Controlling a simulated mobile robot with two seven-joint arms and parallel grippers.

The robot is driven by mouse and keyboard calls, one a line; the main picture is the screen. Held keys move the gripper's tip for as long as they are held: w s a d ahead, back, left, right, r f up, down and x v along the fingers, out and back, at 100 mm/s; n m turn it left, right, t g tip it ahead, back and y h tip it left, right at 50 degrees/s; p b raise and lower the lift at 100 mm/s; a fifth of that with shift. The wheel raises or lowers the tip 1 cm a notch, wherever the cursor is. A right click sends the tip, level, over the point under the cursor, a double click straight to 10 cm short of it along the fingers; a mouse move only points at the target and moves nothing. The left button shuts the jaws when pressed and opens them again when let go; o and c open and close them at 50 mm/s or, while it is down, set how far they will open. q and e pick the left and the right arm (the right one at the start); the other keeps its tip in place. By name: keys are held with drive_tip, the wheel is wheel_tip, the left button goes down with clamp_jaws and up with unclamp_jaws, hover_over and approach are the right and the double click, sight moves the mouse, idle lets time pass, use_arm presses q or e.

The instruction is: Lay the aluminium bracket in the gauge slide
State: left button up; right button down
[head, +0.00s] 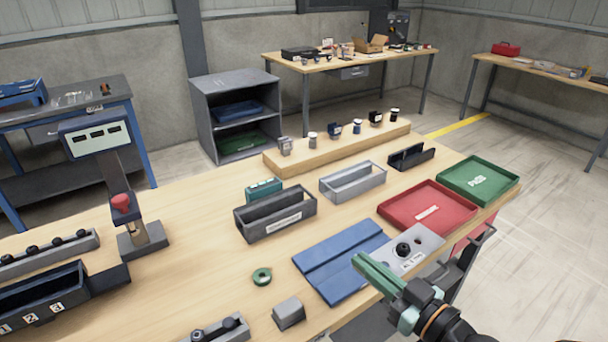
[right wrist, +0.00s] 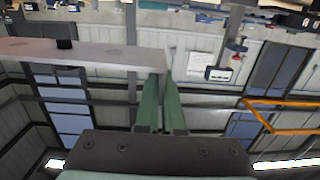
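My right gripper (head: 362,262) is at the front edge of the bench, just in front of a grey plate with a black knob (head: 425,243). Its green fingers lie close together, and I see nothing clearly held between them. The fingers also show in the right wrist view (right wrist: 164,80). A gauge stand with a display (head: 92,137) and a red knob stands at the left; its slide cannot be made out clearly. A small grey metal block (head: 289,313) lies at the front; I cannot tell whether it is the aluminium bracket. My left gripper is out of view.
A blue mat (head: 340,255) lies left of the gripper. A red tray (head: 455,205) and a green tray (head: 490,172) are at the right. Dark (head: 262,230) and light grey (head: 365,185) bins stand behind. A green ring (head: 262,271) lies on clear wood.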

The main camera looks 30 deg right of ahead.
drive_tip(key=w+a+n+g+y, duration=0.2)
drive_tip(key=a+y, duration=0.4)
drive_tip(key=a, duration=0.4)
drive_tip(key=w+n, duration=0.1)
drive_tip(key=n, duration=0.1)
drive_tip(key=shift+a+n+y, duration=0.2)
drive_tip(key=shift+n+y, duration=0.1)
drive_tip(key=shift+w+d+f, duration=0.1)
drive_tip(key=shift+w+f, duration=0.05)
drive_tip(key=shift+f, duration=0.1)
